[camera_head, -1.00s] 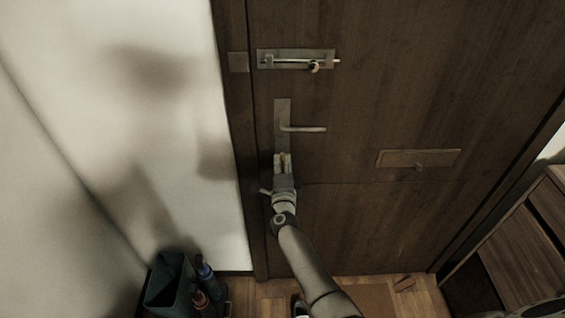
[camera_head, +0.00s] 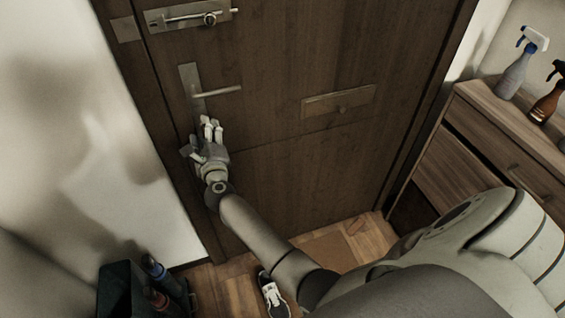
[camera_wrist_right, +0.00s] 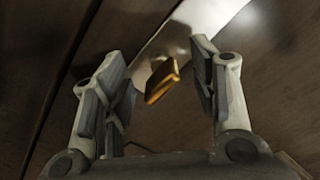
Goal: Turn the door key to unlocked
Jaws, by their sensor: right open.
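The door key (camera_wrist_right: 163,81) is a brass-coloured piece in the right wrist view, at the lower part of the metal lock plate (camera_wrist_right: 195,32). It lies between the two fingers of my right gripper (camera_wrist_right: 160,95), which is open, with a gap to the key on both sides. In the head view my right gripper (camera_head: 210,135) is at the lower end of the lock plate (camera_head: 190,82) and hides the key. The door handle (camera_head: 218,92) is above it and points right. The dark wooden door (camera_head: 270,60) appears closed. My left gripper is not in view.
A slide bolt (camera_head: 190,15) sits higher on the door, and a letter plate (camera_head: 338,101) is to the right. A cabinet (camera_head: 510,130) with spray bottles (camera_head: 520,62) stands at right. A dark bin (camera_head: 122,288) and a shoe (camera_head: 273,295) are on the floor.

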